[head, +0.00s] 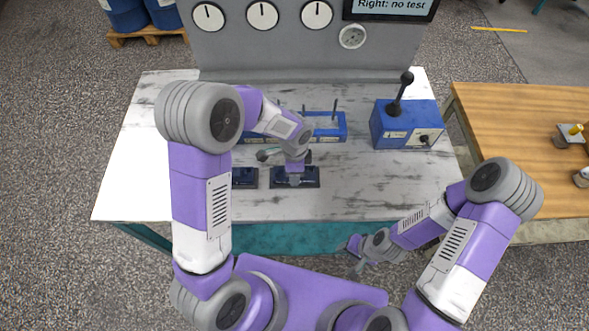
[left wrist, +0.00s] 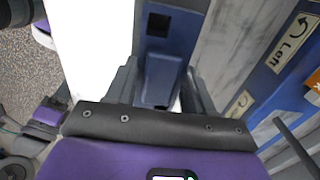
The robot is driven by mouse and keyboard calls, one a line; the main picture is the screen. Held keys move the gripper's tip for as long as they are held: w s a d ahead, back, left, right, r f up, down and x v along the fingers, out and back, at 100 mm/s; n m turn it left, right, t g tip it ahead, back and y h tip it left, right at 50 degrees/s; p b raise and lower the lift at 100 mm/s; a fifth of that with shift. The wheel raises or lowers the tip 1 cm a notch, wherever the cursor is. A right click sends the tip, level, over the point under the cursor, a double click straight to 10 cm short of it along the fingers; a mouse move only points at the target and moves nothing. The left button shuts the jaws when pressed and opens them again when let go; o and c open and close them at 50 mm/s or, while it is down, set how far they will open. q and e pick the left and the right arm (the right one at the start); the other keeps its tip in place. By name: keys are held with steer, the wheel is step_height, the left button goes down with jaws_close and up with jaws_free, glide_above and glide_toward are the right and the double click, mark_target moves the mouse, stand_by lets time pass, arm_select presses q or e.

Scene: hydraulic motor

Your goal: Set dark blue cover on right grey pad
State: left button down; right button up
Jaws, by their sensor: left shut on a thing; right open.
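A dark blue cover (head: 309,182) is near the front middle of the marble-topped table. My left gripper (head: 294,180) comes down onto it from above and is shut on it. In the left wrist view the blue cover (left wrist: 158,82) shows between the two fingers, with a dark square opening at its far part. I cannot make out the right grey pad; the cover and gripper may hide it, and I cannot tell whether the cover touches what is below. My right gripper (head: 356,258) is open and empty, low in front of the table edge.
Another dark blue piece (head: 245,178) lies just left of the cover. Behind is a blue frame (head: 328,131) with upright pins. A blue lever box (head: 405,128) stands at the right. The table's front right (head: 390,190) is clear. A grey gauge panel (head: 290,55) rises behind.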

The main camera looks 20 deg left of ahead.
arm_select(q)
steer(key=shift+c, duration=1.6)
jaws_free()
steer(key=shift+f, duration=0.1)
steer(key=shift+r+p, duration=0.85)
steer(key=shift+r, duration=3)
